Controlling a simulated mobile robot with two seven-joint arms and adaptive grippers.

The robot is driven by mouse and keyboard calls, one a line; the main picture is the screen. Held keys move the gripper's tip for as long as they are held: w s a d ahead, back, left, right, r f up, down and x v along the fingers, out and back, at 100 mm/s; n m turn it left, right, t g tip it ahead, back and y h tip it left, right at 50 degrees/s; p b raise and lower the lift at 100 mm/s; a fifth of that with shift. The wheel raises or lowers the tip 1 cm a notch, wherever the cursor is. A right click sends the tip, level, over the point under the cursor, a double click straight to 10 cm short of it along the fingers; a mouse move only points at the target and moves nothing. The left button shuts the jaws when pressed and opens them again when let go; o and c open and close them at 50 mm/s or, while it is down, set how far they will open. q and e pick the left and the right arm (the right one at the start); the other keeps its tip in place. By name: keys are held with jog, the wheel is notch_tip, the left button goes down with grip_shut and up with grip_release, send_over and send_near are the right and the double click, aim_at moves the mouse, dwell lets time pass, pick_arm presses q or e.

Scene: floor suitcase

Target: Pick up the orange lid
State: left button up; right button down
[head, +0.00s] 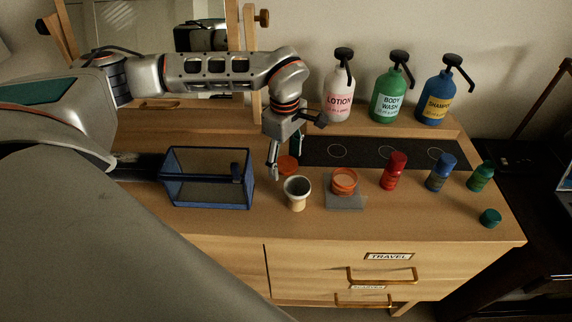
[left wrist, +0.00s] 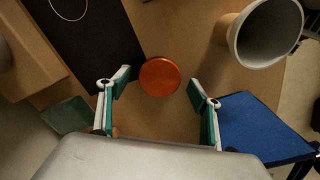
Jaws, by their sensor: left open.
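The orange lid (head: 288,164) is a flat round disc lying on the wooden dresser top, just left of the dark mat. It also shows in the left wrist view (left wrist: 160,77), ahead of and between the two fingers. My left gripper (head: 285,165) points down close over the lid, and its fingers hide part of it in the head view. In the left wrist view my left gripper (left wrist: 158,92) is open and empty, with a finger on each side of the lid's line. My right gripper is not in view.
A blue-edged clear case (head: 210,204) lies to the left. An orange-rimmed jar (head: 344,182) on a grey block (head: 346,202) and a red bottle (head: 394,171) stand right. Pump bottles (head: 340,88) line the back.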

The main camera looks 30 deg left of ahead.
aim_at(286, 163)
pick_arm(q)
jog(key=shift+f, duration=0.1)
jog(key=c, duration=1)
notch_tip(286, 163, up, 20)
jog(key=shift+r+p, duration=0.1)
jog(key=shift+p, duration=0.2)
